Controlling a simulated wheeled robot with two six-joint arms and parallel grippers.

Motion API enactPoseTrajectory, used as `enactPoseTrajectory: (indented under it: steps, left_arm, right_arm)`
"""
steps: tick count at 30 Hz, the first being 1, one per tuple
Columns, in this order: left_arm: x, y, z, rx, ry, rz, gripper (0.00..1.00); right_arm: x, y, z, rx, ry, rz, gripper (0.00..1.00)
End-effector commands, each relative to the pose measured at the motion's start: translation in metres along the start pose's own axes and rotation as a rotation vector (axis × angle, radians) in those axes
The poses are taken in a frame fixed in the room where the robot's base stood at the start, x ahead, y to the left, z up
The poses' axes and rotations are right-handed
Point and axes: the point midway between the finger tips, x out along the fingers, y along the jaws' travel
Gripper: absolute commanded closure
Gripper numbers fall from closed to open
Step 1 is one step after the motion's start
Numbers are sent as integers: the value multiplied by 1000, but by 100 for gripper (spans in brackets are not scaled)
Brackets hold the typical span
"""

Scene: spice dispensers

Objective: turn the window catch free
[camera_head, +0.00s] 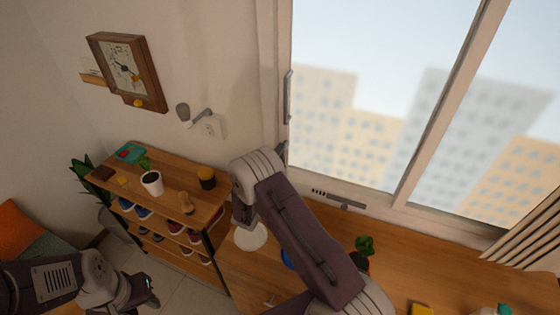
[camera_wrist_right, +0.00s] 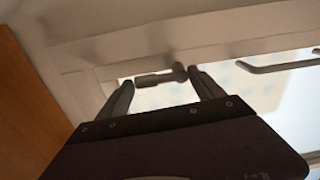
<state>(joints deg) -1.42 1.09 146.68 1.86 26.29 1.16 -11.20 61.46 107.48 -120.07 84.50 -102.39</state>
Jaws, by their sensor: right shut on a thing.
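The window catch (camera_wrist_right: 160,77) is a small grey lever with a thick knob at one end, on the pale window frame. My right gripper (camera_wrist_right: 160,92) is shut on it, with one dark finger at each end of the lever. In the head view my own right arm hides most of this gripper; a small dark part (camera_head: 282,151) shows at the frame, and I cannot tell if it is catch or finger. My left gripper (camera_head: 147,290) hangs at the lower left, away from the window; its jaws are too small to read.
A grey pull handle (camera_head: 288,97) sits on the window frame above. A grey fitting (camera_head: 340,199) lies on the lower rail. The wooden desk (camera_head: 400,262) is below, with a small plant (camera_head: 364,245).

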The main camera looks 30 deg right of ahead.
Motion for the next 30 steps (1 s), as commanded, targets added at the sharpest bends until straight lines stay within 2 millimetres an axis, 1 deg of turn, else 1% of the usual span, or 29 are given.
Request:
enactPoseTrajectory:
  steps: [1, 2, 3, 11, 13, 14, 16, 21, 24, 27, 30]
  left_arm:
    - [0, 0, 0, 0, 0, 0, 64]
    - [0, 0, 0, 0, 0, 0, 64]
    - [0, 0, 0, 0, 0, 0, 64]
    - [0, 0, 0, 0, 0, 0, 64]
    - [2, 0, 0, 0, 0, 0, 64]
    - [3, 0, 0, 0, 0, 0, 64]
    - [7, 0, 1, 0, 0, 0, 64]
    - [17, 0, 2, 0, 0, 0, 64]
    - [20, 0, 2, 0, 0, 0, 64]
    - [22, 0, 2, 0, 0, 0, 64]
    - [22, 0, 2, 0, 0, 0, 64]
  right_arm:
    - [-1, 4, 0, -9, -1, 9, 17]
    - [-1, 4, 0, -9, -1, 8, 9]
    - [-1, 4, 0, -8, -1, 8, 3]
    - [0, 2, 0, -3, -1, 4, 3]
    - [-4, 2, 0, -3, -2, 4, 3]
    - [-7, 3, 1, -3, -2, 3, 3]
    - [-19, 4, 2, -4, -5, 3, 3]
    - [-59, 4, 2, -5, -6, 4, 3]
    - [-77, 4, 2, -4, -5, 4, 3]
    - [-87, 3, 1, -5, -3, 5, 3]
    - [-92, 2, 1, -5, -2, 5, 3]
